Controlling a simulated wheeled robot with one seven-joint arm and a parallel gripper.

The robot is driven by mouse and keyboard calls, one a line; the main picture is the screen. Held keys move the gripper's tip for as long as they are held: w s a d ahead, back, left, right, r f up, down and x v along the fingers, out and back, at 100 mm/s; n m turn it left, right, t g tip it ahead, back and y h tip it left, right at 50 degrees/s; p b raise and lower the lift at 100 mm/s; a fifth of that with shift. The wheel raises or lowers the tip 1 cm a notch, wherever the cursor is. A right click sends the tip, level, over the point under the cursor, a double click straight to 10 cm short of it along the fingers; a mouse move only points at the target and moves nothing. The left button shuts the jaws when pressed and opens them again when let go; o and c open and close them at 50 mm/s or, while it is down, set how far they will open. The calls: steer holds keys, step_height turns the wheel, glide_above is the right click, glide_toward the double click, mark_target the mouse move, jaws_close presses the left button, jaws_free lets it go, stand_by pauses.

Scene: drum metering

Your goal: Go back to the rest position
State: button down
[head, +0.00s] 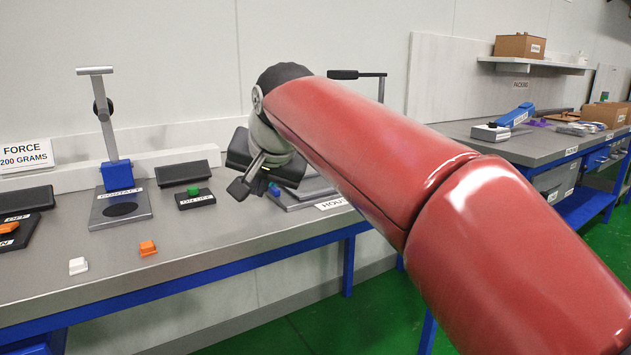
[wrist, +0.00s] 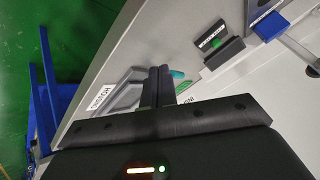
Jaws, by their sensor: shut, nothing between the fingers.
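My gripper (head: 240,188) hangs over the grey bench at the centre of the head view, at the end of my red arm. Its two dark fingers are together with nothing between them, as the wrist view (wrist: 158,86) also shows. Below and beside it is a grey plate (head: 290,203) with a label starting "HOU", partly hidden by my arm. A small green-teal part (wrist: 177,74) shows just beside the fingers in the wrist view. I cannot tell whether the fingers touch it.
Left of my gripper stand a black box with a green button (head: 193,190) and a "CONTACT" press (head: 121,208) with a tall post. A white block (head: 78,266) and an orange block (head: 148,248) lie near the front edge. A second bench (head: 480,140) stands right.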

steer(key=s+d+f+h, duration=0.1)
steer(key=s+d+f, duration=0.35)
steer(key=d, duration=0.25)
steer(key=s+d+f+h, duration=0.1)
steer(key=s+d+f, duration=0.35)
steer(key=d, duration=0.25)
steer(key=s+d+f+g+h, duration=0.1)
steer(key=s+d+f, duration=0.4)
steer(key=s+f, duration=0.2)
steer(key=s+d+f+n, duration=0.1)
steer(key=s+d+f, duration=0.4)
steer(key=s+f, duration=0.2)
steer(key=shift+s+d+f+g+h, duration=0.2)
steer(key=shift+s+d+g+h, duration=0.15)
steer(key=shift+s+g+h, duration=0.05)
